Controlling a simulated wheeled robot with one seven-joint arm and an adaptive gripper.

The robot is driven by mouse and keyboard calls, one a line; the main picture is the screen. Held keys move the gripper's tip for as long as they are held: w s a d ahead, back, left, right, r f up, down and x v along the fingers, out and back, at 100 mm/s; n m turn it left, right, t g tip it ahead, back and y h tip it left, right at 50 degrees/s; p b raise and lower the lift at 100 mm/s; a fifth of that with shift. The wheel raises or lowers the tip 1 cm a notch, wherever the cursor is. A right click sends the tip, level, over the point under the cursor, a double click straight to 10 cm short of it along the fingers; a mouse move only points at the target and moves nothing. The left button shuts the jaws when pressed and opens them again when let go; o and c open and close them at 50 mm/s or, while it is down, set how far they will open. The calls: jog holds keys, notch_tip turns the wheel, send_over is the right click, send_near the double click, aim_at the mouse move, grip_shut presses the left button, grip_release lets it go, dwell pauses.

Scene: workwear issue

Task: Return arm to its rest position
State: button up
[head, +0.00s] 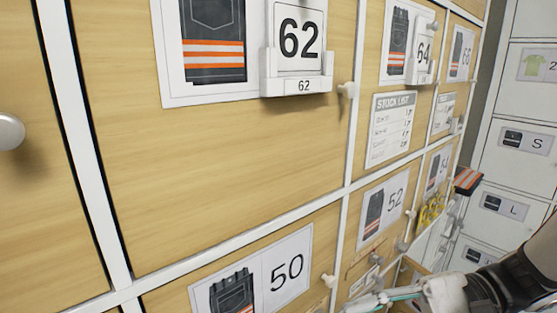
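My arm (510,280) comes in at the lower right, dark and light grey, in front of the lockers. The pale end with a thin teal line at the bottom edge appears to be my gripper (385,298). It is small and partly cut off by the frame, so I cannot tell its finger opening or whether it holds anything. It is close to the lower cabinet doors; contact cannot be judged.
Wooden cabinet doors (220,150) with white frames and knobs (347,90) fill the left and middle. A dark folded item with orange stripes (467,181) sits at right, near a yellow tangled thing (430,212). White lockers (520,180) stand behind.

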jog(key=s+n+g+h, duration=0.3)
jog(key=s+n+h, duration=0.2)
jog(key=s+h, duration=0.4)
jog(key=s+d+r+n+t+h, duration=0.2)
jog(key=d+r+n+t+h, duration=0.1)
jog(key=d+t+h, duration=0.35)
notch_tip(320, 180, up, 15)
jog(key=t+p, duration=0.1)
jog(key=p, duration=1.2)
jog(key=shift+d+t+p, duration=0.25)
jog(key=shift+t+p, duration=0.1)
